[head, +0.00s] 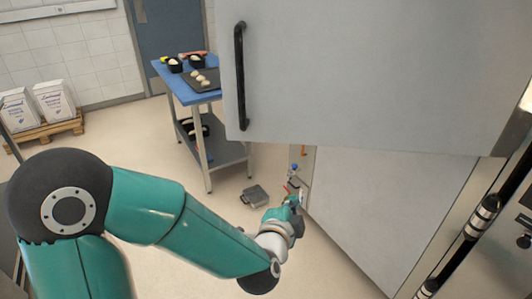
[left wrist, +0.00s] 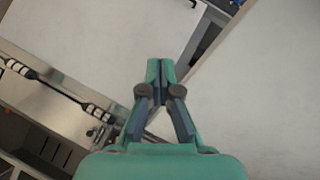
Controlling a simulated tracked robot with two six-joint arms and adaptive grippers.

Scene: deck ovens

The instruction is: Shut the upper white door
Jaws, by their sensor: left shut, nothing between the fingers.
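The upper white door (head: 370,70) fills the upper right of the head view and stands open. Its black bar handle (head: 240,75) is near its left edge, and its hinge side is at the right. A second white door (head: 370,205) stands open below it. My left gripper (head: 296,192) is shut and empty, below the upper door's lower edge and close to the lower door's left edge; I cannot tell whether it touches. The left wrist view shows its closed fingers (left wrist: 160,70) between pale panels; which door each one is I cannot tell. My right gripper is not in view.
A blue-topped table (head: 172,77) with a dark tray of dough (head: 203,80) stands behind. White sacks (head: 52,100) rest on a pallet at the left. The floor between is mostly clear.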

